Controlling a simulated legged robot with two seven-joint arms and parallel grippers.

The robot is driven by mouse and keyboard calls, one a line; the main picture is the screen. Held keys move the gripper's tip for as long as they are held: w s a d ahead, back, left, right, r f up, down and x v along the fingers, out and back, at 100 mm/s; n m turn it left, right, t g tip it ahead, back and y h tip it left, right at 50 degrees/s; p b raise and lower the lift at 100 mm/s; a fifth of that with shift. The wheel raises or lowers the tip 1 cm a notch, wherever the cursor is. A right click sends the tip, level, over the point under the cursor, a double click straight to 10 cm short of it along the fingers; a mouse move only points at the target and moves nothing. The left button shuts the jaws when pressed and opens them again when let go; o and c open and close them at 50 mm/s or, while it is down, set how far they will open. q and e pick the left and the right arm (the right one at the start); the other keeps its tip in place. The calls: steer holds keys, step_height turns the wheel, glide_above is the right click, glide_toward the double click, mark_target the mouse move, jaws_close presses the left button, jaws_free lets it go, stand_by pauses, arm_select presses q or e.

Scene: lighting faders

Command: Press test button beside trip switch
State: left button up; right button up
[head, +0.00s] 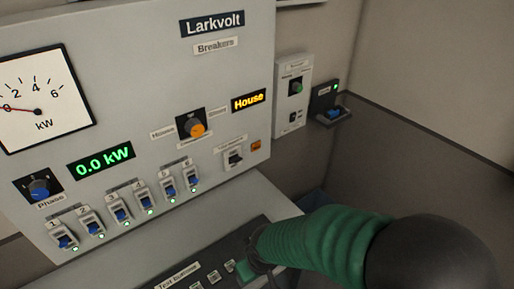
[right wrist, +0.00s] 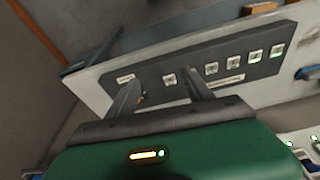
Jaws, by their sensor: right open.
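The trip switch (head: 234,158) is a small white unit with a dark toggle, low on the right of the grey breaker panel (head: 120,95). A small orange square button (head: 256,145) sits just right of it. My right gripper (head: 246,268) is over the dark button strip (head: 205,255) below the panel, apart from the trip switch. In the right wrist view its two fingers (right wrist: 160,80) are spread and empty, pointing at the strip (right wrist: 225,65). One square button (right wrist: 169,79) shows between the fingertips. Contact cannot be told. My left gripper is out of view.
The panel carries several blue breaker toggles (head: 121,215), a meter (head: 40,98), a blue phase knob (head: 40,190) and an orange selector (head: 196,128). A box with a green knob (head: 295,88) and a black holder (head: 330,110) are on the right wall.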

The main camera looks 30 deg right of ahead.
jaws_close()
stand_by(1.5)
